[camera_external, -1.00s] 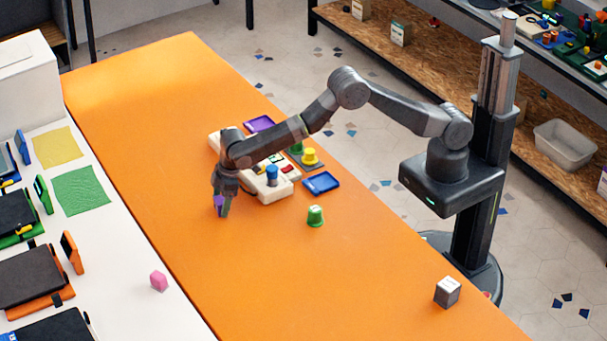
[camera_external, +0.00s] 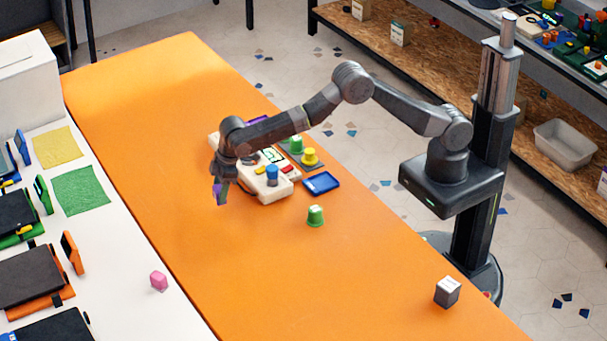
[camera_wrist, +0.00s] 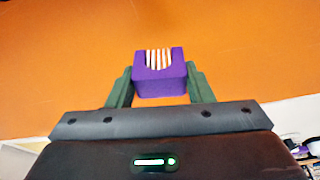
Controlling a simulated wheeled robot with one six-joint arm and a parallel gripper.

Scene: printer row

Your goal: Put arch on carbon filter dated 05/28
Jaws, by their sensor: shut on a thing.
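A purple block with a rounded notch, which looks like the arch (camera_wrist: 160,82), sits between the two dark green fingers of my gripper (camera_wrist: 160,88) in the wrist view. White and orange stripes show in its notch. In the external view my gripper (camera_external: 221,192) is shut on it and holds it over the orange table, left of the white board. A small grey box with a pale top (camera_external: 447,292) stands at the table's near right. No date can be read on any thing, so I cannot tell which is the carbon filter.
A pink block (camera_external: 159,281) is on the white counter. The table's front middle is clear.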

